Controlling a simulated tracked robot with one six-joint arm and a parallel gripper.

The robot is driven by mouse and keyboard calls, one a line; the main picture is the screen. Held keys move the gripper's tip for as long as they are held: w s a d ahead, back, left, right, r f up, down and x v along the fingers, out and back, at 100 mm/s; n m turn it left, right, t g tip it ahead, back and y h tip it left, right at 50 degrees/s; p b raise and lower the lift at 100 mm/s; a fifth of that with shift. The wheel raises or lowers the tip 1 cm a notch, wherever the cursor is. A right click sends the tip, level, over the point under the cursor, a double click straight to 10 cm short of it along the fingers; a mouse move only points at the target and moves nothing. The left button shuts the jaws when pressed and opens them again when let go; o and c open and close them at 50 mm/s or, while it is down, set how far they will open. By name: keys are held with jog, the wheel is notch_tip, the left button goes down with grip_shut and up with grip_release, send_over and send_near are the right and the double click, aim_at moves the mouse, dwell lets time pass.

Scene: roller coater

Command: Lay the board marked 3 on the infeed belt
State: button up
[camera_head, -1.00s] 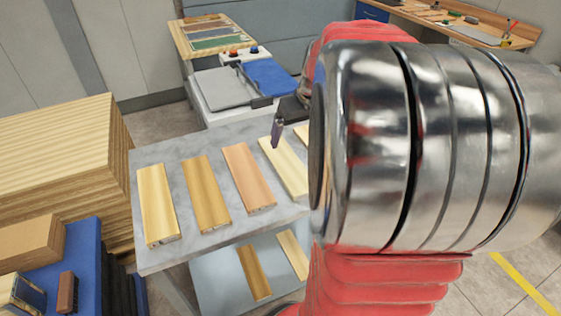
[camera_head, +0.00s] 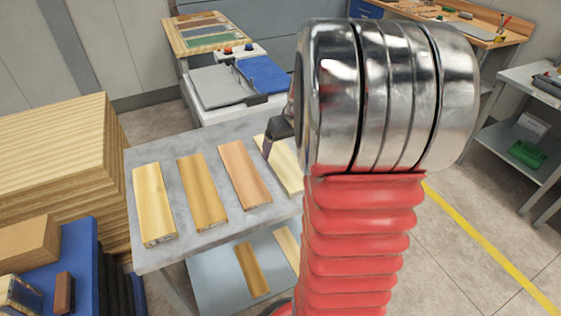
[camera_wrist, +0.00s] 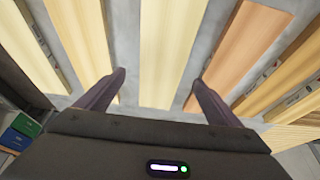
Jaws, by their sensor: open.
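Several boards lie side by side on a grey table (camera_head: 152,262). In the head view, from left, they are a pale yellow board (camera_head: 153,203), a golden board (camera_head: 203,192), a reddish board (camera_head: 245,175) and a pale board (camera_head: 287,170) partly behind my arm. No number is readable on any. My gripper (camera_head: 267,150) is near the pale board's far end. In the wrist view my gripper (camera_wrist: 159,84) is open and empty, its fingers on either side of a pale board (camera_wrist: 170,45); height is unclear. A blue surface (camera_head: 262,75), possibly the infeed belt, is behind the table.
A tall wood stack (camera_head: 50,150) and a blue-covered stand (camera_head: 82,245) stand left. More boards lie on a lower shelf (camera_head: 215,285). A grey panel (camera_head: 220,87) is beside the blue surface. A rack (camera_head: 530,120) stands right; floor between is clear.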

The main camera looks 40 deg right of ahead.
aim_at(281, 158)
jog(key=shift+f, duration=0.1)
jog(key=shift+x, duration=2.55)
jog(key=shift+a, duration=0.15)
jog(key=shift+c, duration=0.4)
jog(key=c, duration=1.3)
jog(key=shift+r, duration=5.05)
jog(key=shift+c, duration=0.2)
